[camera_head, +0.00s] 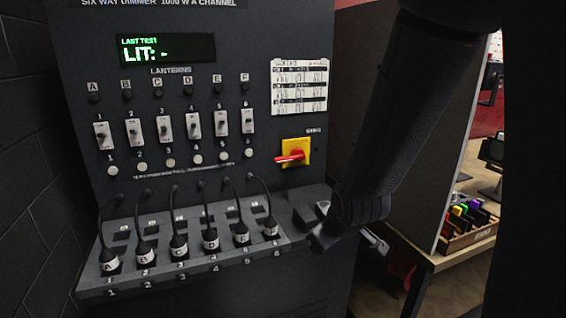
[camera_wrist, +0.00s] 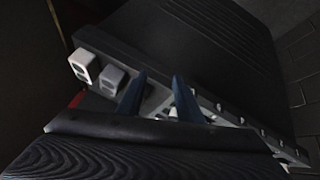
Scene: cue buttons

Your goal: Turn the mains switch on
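The mains switch (camera_head: 294,153) is on the right of the dark dimmer panel in the head view. It has a yellow square plate and a red handle (camera_head: 290,158) lying roughly level, its end towards the left. Small lettering above it is too blurred to read surely. My gripper shows in the wrist view as two bluish fingers (camera_wrist: 159,78), spread apart with nothing held between them. In the head view my arm comes down from the upper right, and its wrist is below and right of the switch, apart from it. The fingers are hard to make out there.
A sloping ledge (camera_head: 192,268) with several labelled plugs and cables juts out below the panel. Sliders, round buttons and a display (camera_head: 167,50) reading "LIT: -" are on the left. A white chart (camera_head: 299,86) is above the switch. A wooden tray (camera_head: 470,226) stands at right.

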